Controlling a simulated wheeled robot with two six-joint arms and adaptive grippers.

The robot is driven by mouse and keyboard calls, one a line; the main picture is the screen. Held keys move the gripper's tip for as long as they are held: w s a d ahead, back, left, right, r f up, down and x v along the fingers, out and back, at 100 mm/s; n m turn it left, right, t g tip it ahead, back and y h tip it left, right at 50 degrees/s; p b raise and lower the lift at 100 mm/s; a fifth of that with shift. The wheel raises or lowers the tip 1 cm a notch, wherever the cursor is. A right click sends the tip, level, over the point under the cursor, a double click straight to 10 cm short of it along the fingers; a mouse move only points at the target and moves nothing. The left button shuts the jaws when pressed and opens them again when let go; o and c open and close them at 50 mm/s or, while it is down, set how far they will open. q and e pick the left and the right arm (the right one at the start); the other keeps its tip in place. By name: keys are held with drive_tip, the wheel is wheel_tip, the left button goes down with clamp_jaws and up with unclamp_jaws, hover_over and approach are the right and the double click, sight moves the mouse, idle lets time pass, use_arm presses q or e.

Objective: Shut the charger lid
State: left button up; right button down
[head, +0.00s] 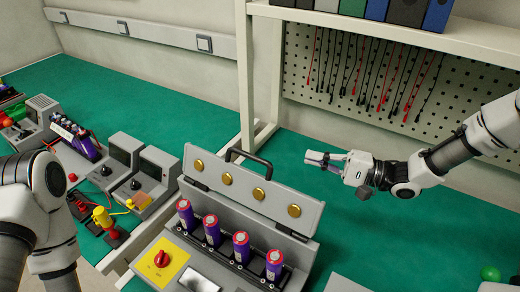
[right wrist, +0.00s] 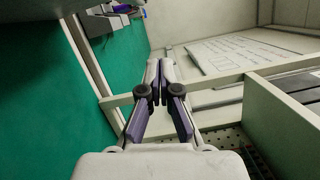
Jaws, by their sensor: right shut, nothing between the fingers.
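The charger (head: 199,256) is a grey box at the bottom middle of the head view. Its lid (head: 253,190) stands open, tilted up behind several purple batteries (head: 241,246) that sit upright in a row. The lid's inner face shows several brass discs, and a dark handle (head: 249,159) rises at its far edge. My right gripper (head: 312,159) is shut and empty, over the green bench to the right of the lid and apart from it. In the right wrist view its fingers (right wrist: 160,72) are together. My left arm shows at the left edge; its gripper is out of view.
The charger has a red knob on a yellow plate (head: 161,258). Grey instruments (head: 146,181) and a yellow-handled tool (head: 103,217) lie to the left. A pegboard (head: 365,80) with hanging leads stands behind. The green bench (head: 345,215) is clear between lid and right arm.

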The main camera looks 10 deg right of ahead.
sight(246, 178)
drive_tip(key=w+a+r+p, duration=0.1)
drive_tip(key=a+p, duration=0.1)
drive_tip(key=a, duration=0.9)
drive_tip(key=shift+w+a+r, duration=0.15)
drive_tip(key=shift+w+r, duration=0.1)
drive_tip(key=shift+w, duration=0.15)
drive_tip(key=shift+a+r, duration=0.1)
